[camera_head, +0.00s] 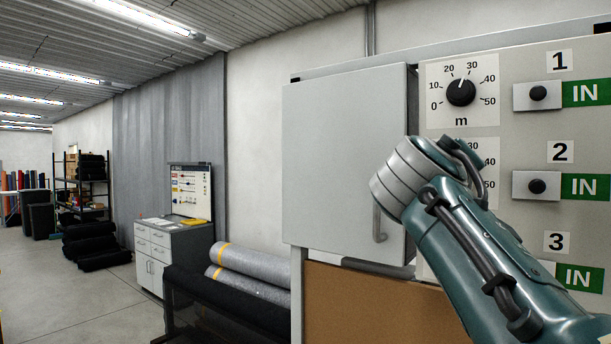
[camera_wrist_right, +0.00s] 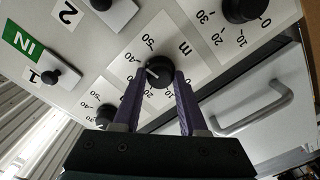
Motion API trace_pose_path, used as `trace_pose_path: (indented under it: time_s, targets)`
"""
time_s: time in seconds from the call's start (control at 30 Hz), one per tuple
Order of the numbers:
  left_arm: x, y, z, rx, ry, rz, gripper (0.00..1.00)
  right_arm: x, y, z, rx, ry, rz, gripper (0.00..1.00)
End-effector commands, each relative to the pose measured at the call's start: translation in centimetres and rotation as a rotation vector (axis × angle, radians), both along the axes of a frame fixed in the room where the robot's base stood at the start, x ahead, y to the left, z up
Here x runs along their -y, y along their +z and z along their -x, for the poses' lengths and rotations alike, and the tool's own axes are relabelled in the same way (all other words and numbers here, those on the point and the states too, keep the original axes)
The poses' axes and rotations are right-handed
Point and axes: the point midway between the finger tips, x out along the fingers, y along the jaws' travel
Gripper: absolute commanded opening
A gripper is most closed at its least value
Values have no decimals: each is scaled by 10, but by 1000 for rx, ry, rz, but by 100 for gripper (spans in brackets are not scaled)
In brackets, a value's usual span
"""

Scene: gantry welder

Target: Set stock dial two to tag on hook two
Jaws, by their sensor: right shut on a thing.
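Stock dial two (camera_wrist_right: 160,72) is the black knob in the middle of the right wrist view, in line with the label 2. My right gripper (camera_wrist_right: 156,80) has its purple fingers closed on it from both sides. The knob's white mark points left in that view, towards the higher numbers; the exact reading is unclear. In the head view my right forearm and wrist hide this knob, and only part of its scale plate (camera_head: 490,160) shows. My left gripper is not in view. I cannot make out a hook or readable tag.
Dial one (camera_head: 460,92) is above, its mark near 30; dial three (camera_wrist_right: 242,8) shows at the wrist view's top. Knobbed plates (camera_head: 536,186) with green IN signs (camera_head: 586,187) stand to the right. A grey door (camera_head: 345,160) with a handle (camera_head: 379,225) is close left.

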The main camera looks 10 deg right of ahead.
Motion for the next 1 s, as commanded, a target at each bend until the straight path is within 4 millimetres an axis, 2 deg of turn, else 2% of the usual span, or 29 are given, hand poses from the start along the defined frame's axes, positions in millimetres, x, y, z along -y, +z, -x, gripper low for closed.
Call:
trace_pose_path:
  time_s: [0.47, 1.0]
  targets:
    - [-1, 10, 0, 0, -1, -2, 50, 1, 0, -1, -349, 0, 294, 0]
    - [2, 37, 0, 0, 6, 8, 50, 1, 1, 0, -742, 1, 628, 0]
